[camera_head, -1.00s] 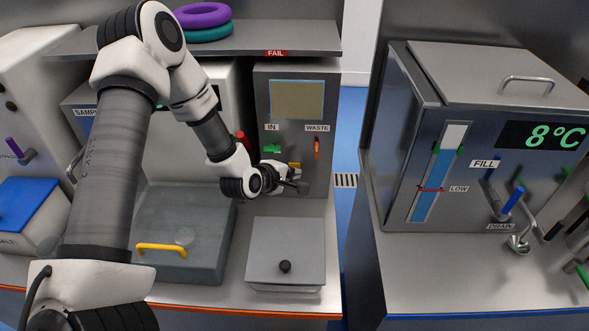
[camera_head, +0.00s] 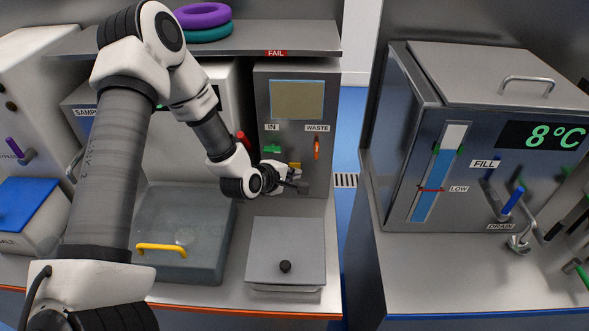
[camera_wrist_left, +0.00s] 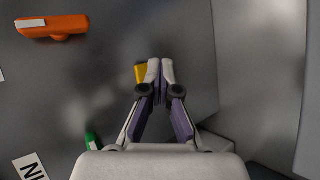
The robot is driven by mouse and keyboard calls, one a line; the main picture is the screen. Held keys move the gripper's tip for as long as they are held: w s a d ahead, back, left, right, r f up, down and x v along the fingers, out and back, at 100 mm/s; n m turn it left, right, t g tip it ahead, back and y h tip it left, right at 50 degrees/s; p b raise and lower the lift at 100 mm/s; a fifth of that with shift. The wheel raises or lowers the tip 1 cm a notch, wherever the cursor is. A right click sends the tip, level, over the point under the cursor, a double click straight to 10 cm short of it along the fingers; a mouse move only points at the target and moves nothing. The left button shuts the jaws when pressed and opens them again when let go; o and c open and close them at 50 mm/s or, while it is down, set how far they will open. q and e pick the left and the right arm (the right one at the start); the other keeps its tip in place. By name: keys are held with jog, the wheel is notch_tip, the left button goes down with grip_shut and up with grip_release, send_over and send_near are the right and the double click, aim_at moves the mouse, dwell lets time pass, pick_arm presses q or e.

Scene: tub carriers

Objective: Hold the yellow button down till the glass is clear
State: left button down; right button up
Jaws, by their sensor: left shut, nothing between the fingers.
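The yellow button (camera_head: 295,166) is on the front of the grey panel, below the IN and WASTE labels. The glass (camera_head: 297,100) at the top of this panel looks murky tan, with a pale blue edge. My left gripper (camera_head: 301,187) is at the panel by the button, its fingers shut and empty. In the left wrist view the fingertips (camera_wrist_left: 160,66) overlap the right side of the yellow button (camera_wrist_left: 140,74), hiding part of it. I cannot tell whether it is pressed in. My right gripper is out of view.
A green handle (camera_head: 272,149) and an orange handle (camera_head: 317,149) are close above the button. A lidded grey box (camera_head: 260,250) stands below, beside a tub with a yellow handle (camera_head: 161,247). A tank (camera_head: 470,190) reading 8°C stands right, across a floor gap.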

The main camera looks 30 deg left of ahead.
pick_arm(q)
jog(key=shift+s+d, duration=0.45)
jog(key=shift+s, duration=0.3)
jog(key=s+d, duration=0.1)
jog(key=s+b, duration=0.1)
jog(key=s, duration=0.1)
jog(key=s+d, duration=0.1)
jog(key=shift+s+d, duration=0.15)
jog(key=shift+d, duration=0.15)
dwell(0.6)
